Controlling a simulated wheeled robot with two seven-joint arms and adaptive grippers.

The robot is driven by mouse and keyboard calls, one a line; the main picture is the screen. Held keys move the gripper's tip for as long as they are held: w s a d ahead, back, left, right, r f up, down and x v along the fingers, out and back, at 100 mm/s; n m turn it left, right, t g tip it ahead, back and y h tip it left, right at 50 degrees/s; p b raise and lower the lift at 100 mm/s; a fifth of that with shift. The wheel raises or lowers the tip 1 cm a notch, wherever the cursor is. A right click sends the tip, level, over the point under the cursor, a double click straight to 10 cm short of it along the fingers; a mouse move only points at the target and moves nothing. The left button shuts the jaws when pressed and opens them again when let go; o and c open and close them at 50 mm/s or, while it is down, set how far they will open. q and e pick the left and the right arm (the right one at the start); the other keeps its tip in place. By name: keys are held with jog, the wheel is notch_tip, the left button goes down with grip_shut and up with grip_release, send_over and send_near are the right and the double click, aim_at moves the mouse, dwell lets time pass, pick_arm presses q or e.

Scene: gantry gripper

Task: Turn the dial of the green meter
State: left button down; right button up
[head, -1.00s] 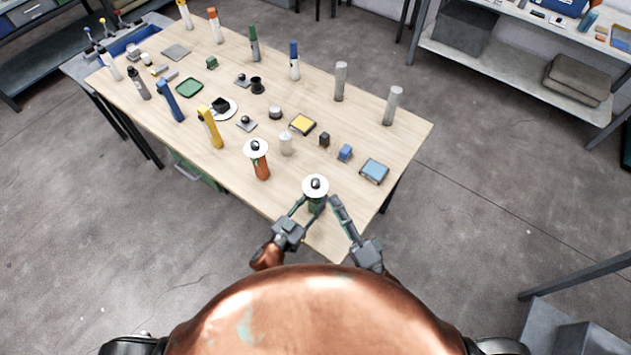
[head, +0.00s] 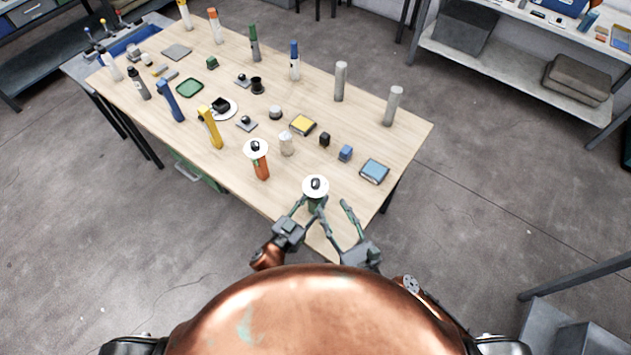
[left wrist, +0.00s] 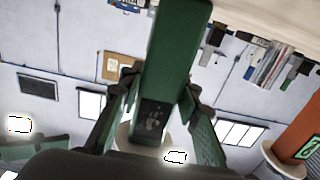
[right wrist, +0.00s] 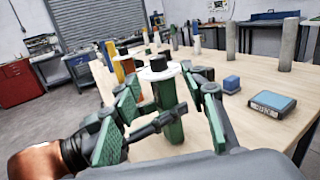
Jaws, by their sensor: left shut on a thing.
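The green meter is an upright green post (right wrist: 168,108) with a white disc dial (head: 315,187) and a small black knob (right wrist: 158,63) on top. It stands at the table's near edge. My left gripper (head: 307,212) is shut on the post below the dial. In the left wrist view the green post (left wrist: 175,50) runs between its fingers. My right gripper (head: 333,207) is open, its fingers spread, just below and right of the dial in the head view. The right wrist view shows the meter between its spread fingers, with no clear contact. The post's lower part is partly hidden by the grippers.
An orange meter (head: 261,168) with a similar white dial stands to the left. A blue box (head: 374,171) and a small blue cube (head: 345,153) lie to the right on the wooden table (head: 400,145). Several posts and small objects stand farther back.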

aim_at(318, 186)
jog(key=shift+m, duration=0.3)
jog(key=x, duration=1.2)
jog(key=shift+s+a+f, duration=0.15)
jog(key=shift+a+f, duration=0.05)
jog(key=shift+f, duration=0.15)
jog(key=shift+c, duration=0.4)
grip_shut()
